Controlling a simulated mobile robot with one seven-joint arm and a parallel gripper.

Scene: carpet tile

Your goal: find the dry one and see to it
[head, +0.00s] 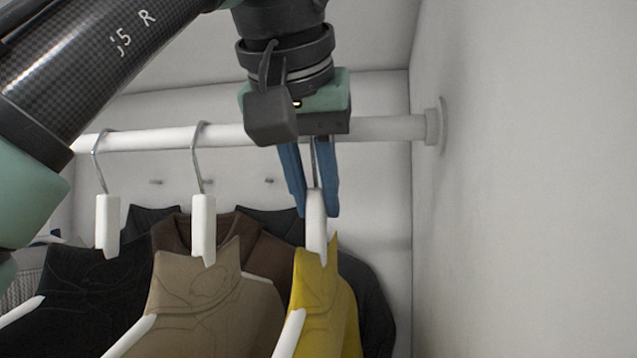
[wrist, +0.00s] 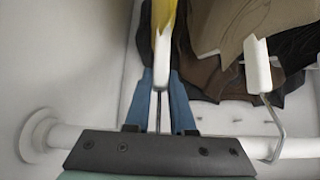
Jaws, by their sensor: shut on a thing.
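My gripper (head: 314,195) points down with its blue fingers on either side of the neck of a white hanger (head: 317,228), and is shut on it. The hanger carries a yellow garment (head: 326,300). The hanger's hook is largely hidden by my gripper, so I cannot tell if it rests on the rail (head: 380,129). In the wrist view the fingers (wrist: 161,108) close on the same hanger, with the yellow garment (wrist: 163,16) beyond. A tan garment (head: 205,305) and a black garment (head: 95,285) hang to the left. I cannot tell which garment is dry.
The tan garment's hanger (head: 203,225) and the black garment's hanger (head: 107,222) hook on the rail. Brown and dark garments hang behind. The right wall (head: 520,180) with the rail's end flange (head: 434,127) is close to my gripper. Small pegs (head: 269,181) show on the back wall.

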